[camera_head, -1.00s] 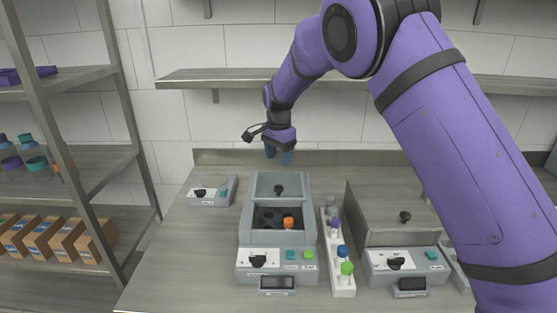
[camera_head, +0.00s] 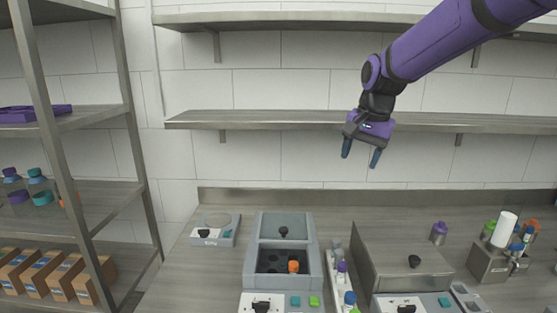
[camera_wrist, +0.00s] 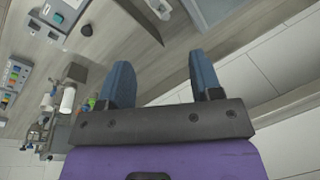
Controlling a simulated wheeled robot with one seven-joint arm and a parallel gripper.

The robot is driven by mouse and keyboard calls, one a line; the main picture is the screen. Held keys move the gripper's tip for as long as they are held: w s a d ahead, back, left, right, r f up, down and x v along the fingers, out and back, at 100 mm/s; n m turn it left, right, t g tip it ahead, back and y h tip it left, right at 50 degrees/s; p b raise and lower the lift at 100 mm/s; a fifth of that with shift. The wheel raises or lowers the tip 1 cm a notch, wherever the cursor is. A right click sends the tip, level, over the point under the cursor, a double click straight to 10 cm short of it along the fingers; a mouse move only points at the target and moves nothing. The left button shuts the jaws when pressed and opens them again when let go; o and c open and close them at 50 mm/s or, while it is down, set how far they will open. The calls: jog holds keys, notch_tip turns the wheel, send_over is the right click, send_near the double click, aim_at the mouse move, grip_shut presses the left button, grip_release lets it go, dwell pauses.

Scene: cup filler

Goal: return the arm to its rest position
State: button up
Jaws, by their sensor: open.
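My gripper (camera_head: 361,161) hangs in the air in front of the wall, high above the back of the counter. Its two blue fingers are spread apart with nothing between them. In the wrist view my gripper (camera_wrist: 167,85) also shows open and empty, with the counter tilted behind it. My purple arm reaches in from the upper right of the head view.
Below stand a grey machine with an orange-capped cup (camera_head: 293,267), a small scale-like device (camera_head: 215,230), a white rack (camera_head: 340,280) and a lidded box (camera_head: 405,255). A wall shelf (camera_head: 300,119) runs close behind my gripper. A shelving unit (camera_head: 130,150) stands left.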

jog(key=s+d+r+n+t, duration=0.15)
jog(key=s+d, duration=0.25)
jog(key=s, duration=0.4)
jog(key=s+d+r+n+t, duration=0.1)
jog(key=s+d+r+n, duration=0.2)
jog(key=s, duration=0.5)
jog(key=s+d+f, duration=0.1)
jog(key=s+d, duration=0.1)
jog(key=s, duration=0.5)
jog(key=s+d+f+n+t+h, duration=0.1)
jog(key=s+d+f, duration=0.1)
jog(key=s, duration=0.5)
jog(key=shift+d, duration=0.4)
